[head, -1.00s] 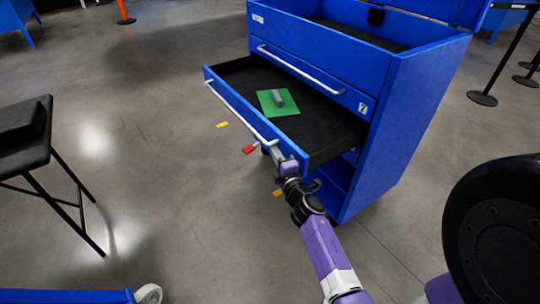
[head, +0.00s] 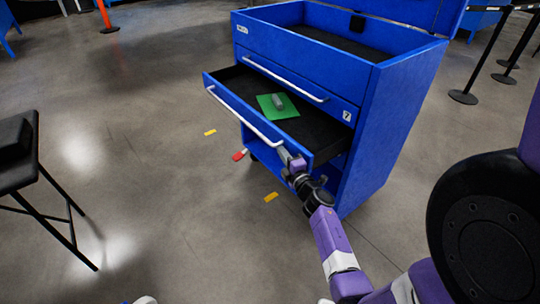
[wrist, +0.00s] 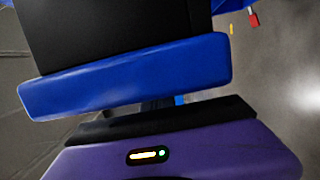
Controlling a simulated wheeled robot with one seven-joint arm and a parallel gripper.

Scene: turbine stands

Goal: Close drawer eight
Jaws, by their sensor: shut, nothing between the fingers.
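The open drawer (head: 262,124) juts out of the blue cabinet (head: 385,110), just below a closed drawer marked 7 (head: 300,82). Its own number is not visible. It has a blue front, a silver handle bar and a black inside. My gripper (head: 293,160) is shut and empty at the right end of the drawer front, close to the handle's end; I cannot tell if it touches. In the wrist view the blue drawer front (wrist: 130,75) lies right ahead of the dark gripper (wrist: 165,120), whose fingertips are mostly hidden.
A black stool (head: 18,150) stands at the left. Barrier posts (head: 463,97) stand at the right. The floor left of the cabinet is mostly clear, with small coloured markers.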

